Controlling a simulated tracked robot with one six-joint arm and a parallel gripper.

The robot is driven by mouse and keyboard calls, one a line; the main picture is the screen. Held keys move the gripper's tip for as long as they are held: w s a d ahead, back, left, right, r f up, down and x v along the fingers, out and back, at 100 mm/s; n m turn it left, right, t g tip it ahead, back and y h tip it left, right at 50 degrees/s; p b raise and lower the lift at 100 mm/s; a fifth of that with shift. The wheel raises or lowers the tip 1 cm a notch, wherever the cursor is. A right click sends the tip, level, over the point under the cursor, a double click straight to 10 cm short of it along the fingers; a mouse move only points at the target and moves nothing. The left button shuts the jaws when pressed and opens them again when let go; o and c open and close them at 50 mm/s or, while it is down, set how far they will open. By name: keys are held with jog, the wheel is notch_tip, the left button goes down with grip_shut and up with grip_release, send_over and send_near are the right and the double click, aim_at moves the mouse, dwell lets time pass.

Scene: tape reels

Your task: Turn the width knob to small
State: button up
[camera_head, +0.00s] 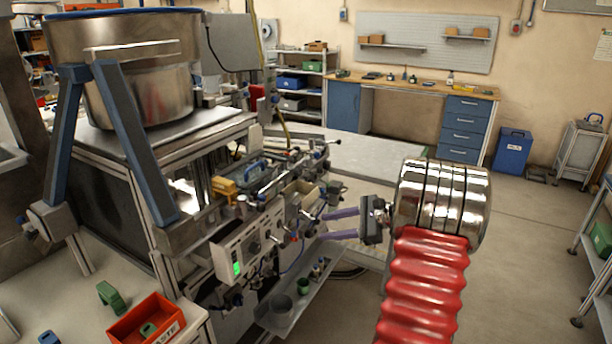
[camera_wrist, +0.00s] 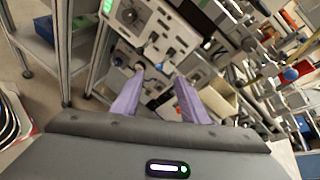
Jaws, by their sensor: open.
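A light grey control panel (camera_head: 240,250) with a green lit display stands on the front of the machine, left of my gripper (camera_head: 326,226). A round dark knob (camera_head: 254,247) is on its face; I cannot read its label or setting. In the wrist view the panel (camera_wrist: 168,18) is at the top, with a round dial (camera_wrist: 129,14). My gripper (camera_wrist: 160,77) shows two purple fingers, open and apart, with nothing held between them. The fingers point toward the machine front, where small fittings lie beyond the tips. I cannot tell which knob is the width knob.
A red bin (camera_head: 158,322) sits on the front-left table. A grey tray (camera_head: 305,300) with cups juts out below the panel. Open floor (camera_head: 530,240) lies to the right.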

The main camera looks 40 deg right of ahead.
aim_at(301, 173)
jog(key=w+d+r+m+t, duration=0.2)
jog(key=d+r+m+t, duration=0.3)
jog(key=d+r, duration=0.4)
jog(key=shift+w+t, duration=0.25)
jog(key=shift+t, duration=0.05)
jog(key=shift+a+r, duration=0.1)
jog(key=x, duration=1.3)
jog(key=shift+w, duration=0.4)
grip_shut()
jog(key=shift+a, duration=0.2)
jog(key=shift+d, duration=0.1)
